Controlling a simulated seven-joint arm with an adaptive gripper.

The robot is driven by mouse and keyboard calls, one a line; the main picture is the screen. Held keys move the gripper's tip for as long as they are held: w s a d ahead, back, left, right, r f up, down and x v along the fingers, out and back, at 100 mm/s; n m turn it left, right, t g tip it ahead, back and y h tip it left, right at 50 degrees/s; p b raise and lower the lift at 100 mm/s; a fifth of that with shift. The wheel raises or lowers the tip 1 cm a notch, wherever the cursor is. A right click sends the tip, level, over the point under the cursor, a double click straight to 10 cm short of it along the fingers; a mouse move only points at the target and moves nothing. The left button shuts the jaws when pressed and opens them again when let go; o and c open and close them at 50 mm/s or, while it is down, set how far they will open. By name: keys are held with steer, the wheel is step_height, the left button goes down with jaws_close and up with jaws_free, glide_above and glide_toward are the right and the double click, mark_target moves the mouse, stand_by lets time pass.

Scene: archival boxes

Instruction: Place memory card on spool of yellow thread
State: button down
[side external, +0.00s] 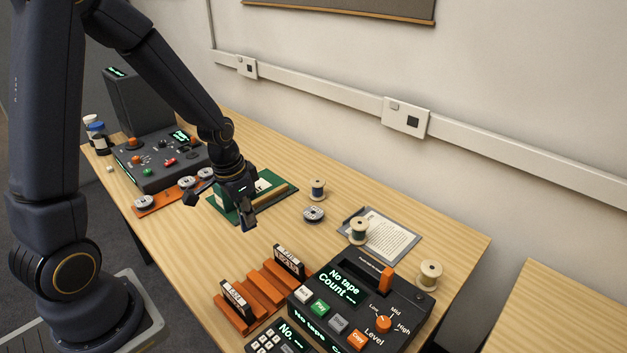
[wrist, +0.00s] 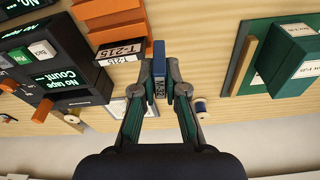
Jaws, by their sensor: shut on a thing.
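My gripper (wrist: 158,88) is shut on a narrow blue card (wrist: 159,70) with a pale label, which appears to be the memory card. In the side external view my gripper (side external: 246,218) holds it above the table, to the left of the spools. A pale spool (side external: 429,275) with cream or yellowish thread stands at the right, behind the dark console. A spool with dark green thread (side external: 358,230) stands by a printed sheet.
A green tray (side external: 222,211) is behind my gripper. Bare table lies between the tray and rack.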

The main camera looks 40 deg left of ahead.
steer(key=shift+s+d+r, duration=0.1)
steer(key=shift+s+r, duration=0.1)
steer(key=shift+s, duration=0.35)
steer(key=shift+w+r, duration=0.15)
steer(key=shift+r, duration=0.15)
steer(key=w+d+r+m, duration=0.3)
steer(key=w+d, duration=0.4)
steer(key=d, duration=0.2)
steer(key=w+d+r+m, duration=0.2)
steer(key=w+d+r, duration=0.2)
steer(key=w+d, duration=0.4)
steer(key=s+d+f+m+h, duration=0.1)
steer(key=s+d+m, duration=0.1)
steer(key=d, duration=0.9)
glide_toward(435, 267)
steer(key=shift+f+g, duration=0.3)
steer(key=shift+f, duration=0.05)
steer(key=shift+w+d+f, duration=0.25)
steer(key=shift+w+f, duration=0.35)
steer(key=shift+f, duration=1.55)
